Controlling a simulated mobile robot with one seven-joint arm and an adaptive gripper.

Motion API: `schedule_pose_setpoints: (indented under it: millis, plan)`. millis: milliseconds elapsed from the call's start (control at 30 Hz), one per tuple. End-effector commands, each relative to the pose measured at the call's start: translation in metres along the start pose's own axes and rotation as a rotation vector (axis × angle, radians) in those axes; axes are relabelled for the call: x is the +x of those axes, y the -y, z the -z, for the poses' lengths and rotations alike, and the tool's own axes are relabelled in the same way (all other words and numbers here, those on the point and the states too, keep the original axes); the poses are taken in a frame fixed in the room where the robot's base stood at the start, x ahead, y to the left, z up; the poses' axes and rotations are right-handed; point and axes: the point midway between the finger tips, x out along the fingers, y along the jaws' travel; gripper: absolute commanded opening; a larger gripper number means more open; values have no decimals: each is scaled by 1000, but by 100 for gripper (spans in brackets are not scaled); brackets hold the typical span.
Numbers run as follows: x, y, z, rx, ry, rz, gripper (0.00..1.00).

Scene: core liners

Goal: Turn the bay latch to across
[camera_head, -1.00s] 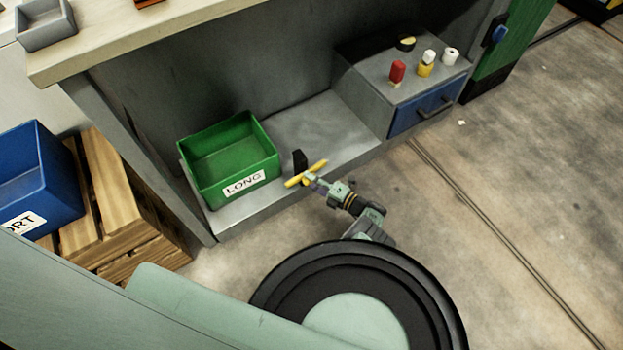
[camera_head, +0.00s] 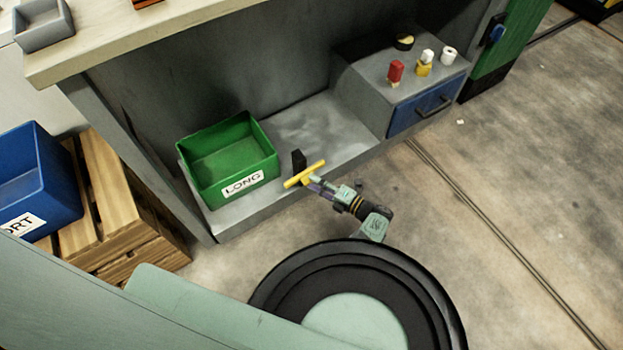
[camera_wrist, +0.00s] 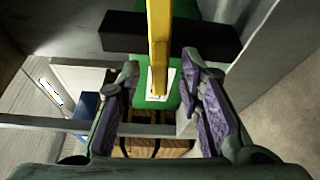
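The bay latch is a yellow bar (camera_head: 305,174) beside a black block (camera_head: 299,160) at the front edge of the low grey shelf, right of the green bin. In the head view the bar slants from lower left to upper right. In the wrist view the yellow bar (camera_wrist: 158,45) runs upright in the picture and its near end shows between my fingers, with the black block (camera_wrist: 120,32) crossing behind it. My gripper (camera_head: 316,184) is just in front of the bar. In the wrist view my gripper (camera_wrist: 162,95) has its fingers apart, with gaps on both sides of the bar.
The green bin (camera_head: 228,160) labelled LONG stands on the shelf (camera_head: 320,130), left of the latch. A blue bin (camera_head: 40,180) sits on a wooden crate (camera_head: 120,215) at left. A blue drawer unit (camera_head: 420,108) with small items on top stands right. Floor at right is clear.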

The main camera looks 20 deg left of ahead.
Motion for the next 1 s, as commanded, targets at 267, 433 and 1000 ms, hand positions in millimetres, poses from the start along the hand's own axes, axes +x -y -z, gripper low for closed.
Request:
schedule_pose_setpoints:
  millis: [267,433,1000]
  plan:
    - [-62,0,-1,0,4,0,33]
    - [-85,0,-1,1,2,1,33]
    - [-94,-1,-4,-102,-14,38,22]
